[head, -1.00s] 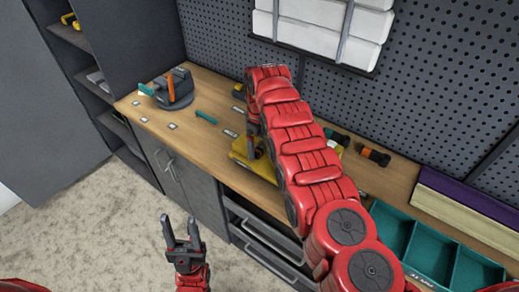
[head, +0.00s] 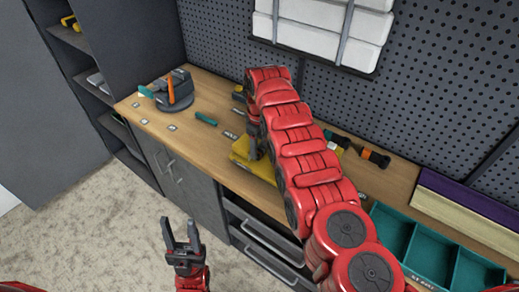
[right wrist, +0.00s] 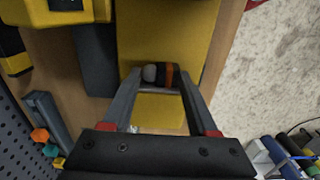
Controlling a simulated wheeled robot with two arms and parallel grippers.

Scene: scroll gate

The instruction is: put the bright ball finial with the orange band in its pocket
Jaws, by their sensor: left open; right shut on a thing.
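The ball finial (right wrist: 151,74), a pale rounded end with an orange band beside it and dark parts, lies crosswise between the fingertips of my right gripper (right wrist: 159,80) in the right wrist view. The gripper is shut on it. Yellow surfaces (right wrist: 165,30) lie beyond and below it; I cannot tell whether the finial touches them. No pocket can be made out. In the head view a yellow block (head: 240,152) sits on the bench beside my right gripper (head: 253,150), and my red arm hides much of this area. My left gripper (head: 180,236) is open and empty, in front of the bench.
The wooden bench (head: 205,90) holds a dark vise-like fixture (head: 175,90) with an orange part, a teal piece (head: 206,118) and an orange-and-black tool (head: 375,157). Teal bins (head: 432,256) stand at the right. A pegboard (head: 215,40) closes the back. The left bench top has free room.

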